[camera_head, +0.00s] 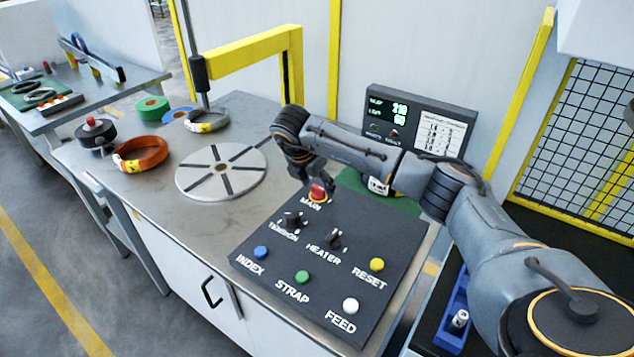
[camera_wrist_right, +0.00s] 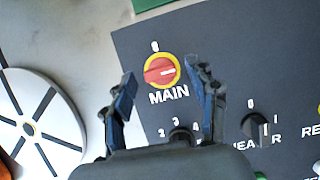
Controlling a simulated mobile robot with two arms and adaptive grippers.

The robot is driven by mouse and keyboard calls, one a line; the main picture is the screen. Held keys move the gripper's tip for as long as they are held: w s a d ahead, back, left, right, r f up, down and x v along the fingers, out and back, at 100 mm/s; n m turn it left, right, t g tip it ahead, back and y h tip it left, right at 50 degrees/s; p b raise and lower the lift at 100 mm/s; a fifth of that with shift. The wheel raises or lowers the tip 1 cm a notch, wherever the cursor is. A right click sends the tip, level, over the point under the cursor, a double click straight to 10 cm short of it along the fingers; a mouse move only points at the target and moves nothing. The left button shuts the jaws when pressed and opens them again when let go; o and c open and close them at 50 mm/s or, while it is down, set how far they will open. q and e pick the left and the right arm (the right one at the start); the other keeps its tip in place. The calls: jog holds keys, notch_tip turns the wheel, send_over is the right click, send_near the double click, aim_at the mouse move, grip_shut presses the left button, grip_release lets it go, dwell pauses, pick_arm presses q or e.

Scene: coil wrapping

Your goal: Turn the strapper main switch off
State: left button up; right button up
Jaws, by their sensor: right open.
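The strapper main switch is a red rotary knob (camera_head: 317,191) on a yellow disc, at the far edge of the dark control panel (camera_head: 262,222), above the word MAIN. It also shows in the right wrist view (camera_wrist_right: 161,70), where its white mark points right and a 0 is printed above the disc. My right gripper (camera_head: 309,177) is open and hovers over the switch. In the right wrist view its two fingers (camera_wrist_right: 160,78) stand on either side of the knob, apart from it in the picture. The height gap is hard to tell. My left gripper is not in view.
The tension knob (camera_head: 292,220), heater knob (camera_head: 334,240) and push buttons, such as the blue INDEX button (camera_head: 261,252), sit nearer on the panel. A display box (camera_head: 420,118) stands behind. A slotted round turntable (camera_head: 221,173) and an orange coil (camera_head: 140,154) lie to the left.

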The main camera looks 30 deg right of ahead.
jog(key=shift+d+f, duration=0.1)
jog(key=shift+f, duration=0.2)
jog(key=c, duration=1.1)
jog(key=shift+c, duration=0.2)
